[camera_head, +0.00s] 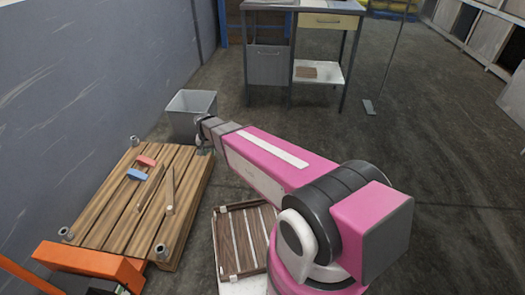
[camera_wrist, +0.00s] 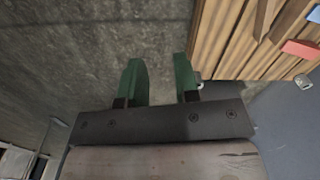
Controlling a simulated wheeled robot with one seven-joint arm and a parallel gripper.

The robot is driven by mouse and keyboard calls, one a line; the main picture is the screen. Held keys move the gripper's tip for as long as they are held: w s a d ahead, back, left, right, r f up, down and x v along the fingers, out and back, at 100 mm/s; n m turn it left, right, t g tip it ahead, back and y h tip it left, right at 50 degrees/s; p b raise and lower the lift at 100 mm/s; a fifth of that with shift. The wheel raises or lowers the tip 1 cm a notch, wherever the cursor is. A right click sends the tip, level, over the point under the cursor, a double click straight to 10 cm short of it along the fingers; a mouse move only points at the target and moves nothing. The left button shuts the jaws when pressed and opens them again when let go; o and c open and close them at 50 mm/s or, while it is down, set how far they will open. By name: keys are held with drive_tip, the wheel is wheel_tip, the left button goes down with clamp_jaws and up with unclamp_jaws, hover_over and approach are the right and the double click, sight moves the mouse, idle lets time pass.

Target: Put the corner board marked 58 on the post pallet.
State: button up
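The post pallet (camera_head: 105,215) stands at the left, a wooden slatted pallet with grey metal posts at its corners. It also shows in the wrist view (camera_wrist: 224,45) at the upper right. Narrow wooden boards (camera_head: 170,190) lie on it beside a red piece (camera_head: 146,161) and a blue piece (camera_head: 137,174). I can read no number 58 on any board, so I cannot tell which is the corner board. My gripper (camera_wrist: 160,82) has green fingers spread apart with nothing between them. It is beyond the pallet's far right side, near the grey bin.
A grey bin (camera_head: 188,112) stands between the pallet and a workbench (camera_head: 300,10). An orange barrier (camera_head: 90,263) edges the pallet's near side. A smaller slatted wooden piece (camera_head: 240,240) lies right of the pallet, partly behind my arm.

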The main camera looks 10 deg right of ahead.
drive_tip(key=s+d+r+n, duration=0.1)
drive_tip(key=s+d+r, duration=0.4)
drive_tip(key=d, duration=0.6)
drive_tip(key=s+d+r, duration=0.5)
drive_tip(key=s+d, duration=0.5)
drive_tip(key=d, duration=0.2)
drive_tip(key=shift+s+n, duration=0.25)
drive_tip(key=shift+n, duration=0.15)
drive_tip(key=shift+a, duration=0.15)
